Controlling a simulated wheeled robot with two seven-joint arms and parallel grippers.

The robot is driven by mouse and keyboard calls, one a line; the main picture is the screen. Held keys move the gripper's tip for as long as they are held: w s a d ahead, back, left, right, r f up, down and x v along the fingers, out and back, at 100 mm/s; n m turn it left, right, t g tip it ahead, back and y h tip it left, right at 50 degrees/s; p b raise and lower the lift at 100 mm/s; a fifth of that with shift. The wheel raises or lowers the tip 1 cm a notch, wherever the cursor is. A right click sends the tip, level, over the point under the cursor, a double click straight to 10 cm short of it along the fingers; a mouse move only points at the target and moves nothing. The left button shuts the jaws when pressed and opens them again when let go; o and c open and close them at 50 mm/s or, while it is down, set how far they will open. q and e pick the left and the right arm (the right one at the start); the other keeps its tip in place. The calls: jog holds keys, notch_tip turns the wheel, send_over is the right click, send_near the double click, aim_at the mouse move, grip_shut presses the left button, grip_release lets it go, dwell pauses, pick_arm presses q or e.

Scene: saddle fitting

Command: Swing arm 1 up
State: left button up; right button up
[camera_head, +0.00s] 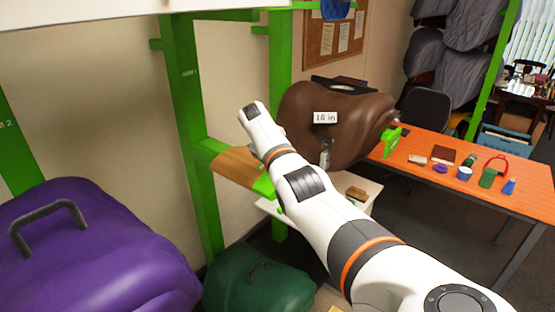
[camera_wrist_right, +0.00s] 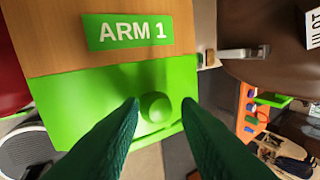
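Arm 1 is a wooden board (camera_head: 235,165) with a green end (camera_head: 263,187), sticking out from a green upright post. In the right wrist view its wooden part (camera_wrist_right: 60,40) carries a green label reading ARM 1 (camera_wrist_right: 127,31). Its green end (camera_wrist_right: 75,100) has a round green knob (camera_wrist_right: 155,107). My right gripper (camera_wrist_right: 160,104) is open, its two dark green fingers on either side of the knob; I cannot tell whether they touch it. In the head view my right arm crosses the middle and its fingers cannot be made out. My left gripper is not in view.
A brown saddle-like body (camera_head: 340,120) labelled 18 in stands just behind the arm. A purple one (camera_head: 100,260) and a dark green one (camera_head: 245,290) are at lower left. An orange table (camera_head: 525,190) with small items is at right. Green posts (camera_head: 190,130) rise at left.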

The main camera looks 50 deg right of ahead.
jog(key=shift+o, duration=1.1)
jog(key=shift+r, duration=0.1)
jog(key=b+v, duration=0.4)
jog(key=v, duration=0.7)
jog(key=shift+w+a+r, duration=0.15)
jog(key=shift+a+r, duration=0.05)
jog(key=shift+r, duration=0.15)
